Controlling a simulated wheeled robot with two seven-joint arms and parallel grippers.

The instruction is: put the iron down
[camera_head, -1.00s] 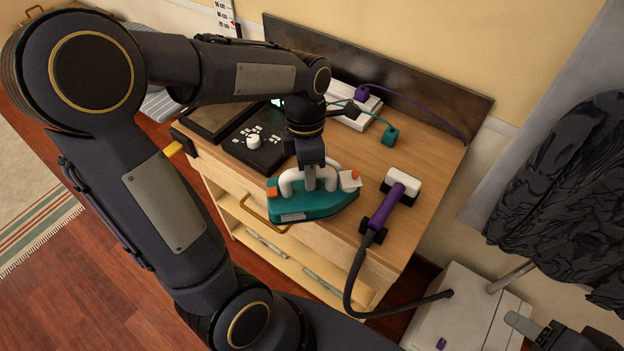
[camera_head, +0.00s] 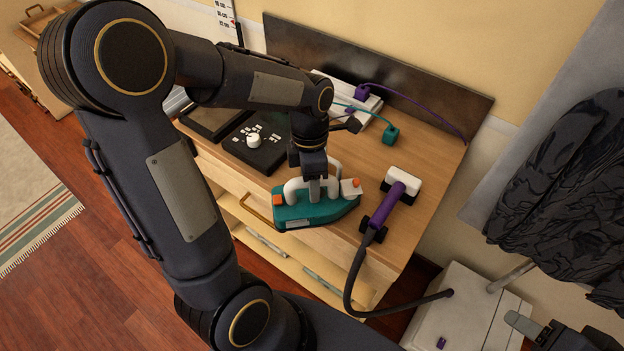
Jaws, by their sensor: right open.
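The iron (camera_head: 315,212) is teal with a white handle and orange parts. It is at the front edge of the wooden dresser top (camera_head: 330,158), near the middle of the view. My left gripper (camera_head: 316,188) reaches down from above and is shut on the iron's handle. I cannot tell whether the iron's base touches the wood or hangs just above it. My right gripper (camera_head: 527,328) shows only in part at the bottom right corner, and it is open and empty, far from the iron.
A white power strip (camera_head: 347,103) and a teal plug (camera_head: 391,134) are behind. Dark clothing (camera_head: 560,190) hangs at right.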

